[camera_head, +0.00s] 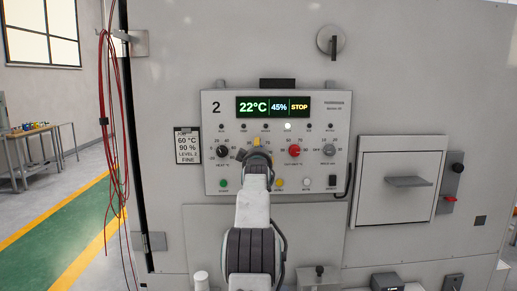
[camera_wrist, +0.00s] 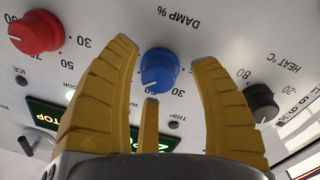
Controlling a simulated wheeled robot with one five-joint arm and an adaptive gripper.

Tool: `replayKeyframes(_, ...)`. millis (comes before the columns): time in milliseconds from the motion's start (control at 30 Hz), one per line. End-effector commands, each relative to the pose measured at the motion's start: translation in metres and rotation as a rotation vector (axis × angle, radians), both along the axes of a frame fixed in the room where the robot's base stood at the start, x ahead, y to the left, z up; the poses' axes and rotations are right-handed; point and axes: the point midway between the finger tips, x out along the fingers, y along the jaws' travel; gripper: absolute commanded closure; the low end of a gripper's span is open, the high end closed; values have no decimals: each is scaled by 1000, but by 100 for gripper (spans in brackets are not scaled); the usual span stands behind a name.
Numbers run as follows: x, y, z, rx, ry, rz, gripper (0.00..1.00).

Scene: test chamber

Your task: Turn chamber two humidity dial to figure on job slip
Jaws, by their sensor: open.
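The chamber control panel (camera_head: 335,112), marked 2, has a display (camera_head: 273,106) reading 22°C, 45% and STOP. The job slip (camera_head: 187,145) left of the panel reads 60 °C, 90 %, a level line too small to read surely, and FINE. The humidity dial (camera_wrist: 159,68) is a blue knob labelled DAMP % in the wrist view, which sees the panel upside down. My gripper (camera_head: 257,148) hides it in the head view. My gripper's yellow fingers (camera_wrist: 163,62) are spread open around the blue knob, with gaps at the sides. I cannot tell its pointer's exact setting.
A black heat dial (camera_head: 222,151) is left of my gripper and a red dial (camera_head: 294,151) right of it. Small buttons and lamps line the panel. A closed hatch (camera_head: 400,181) is at right. Red cables (camera_head: 112,130) hang at left.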

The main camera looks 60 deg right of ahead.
Motion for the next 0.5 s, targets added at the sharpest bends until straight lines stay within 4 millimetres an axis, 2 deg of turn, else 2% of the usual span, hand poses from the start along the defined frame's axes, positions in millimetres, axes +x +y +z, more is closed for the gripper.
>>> replayKeyframes(500,3,-6,-1,0,0,0,43)
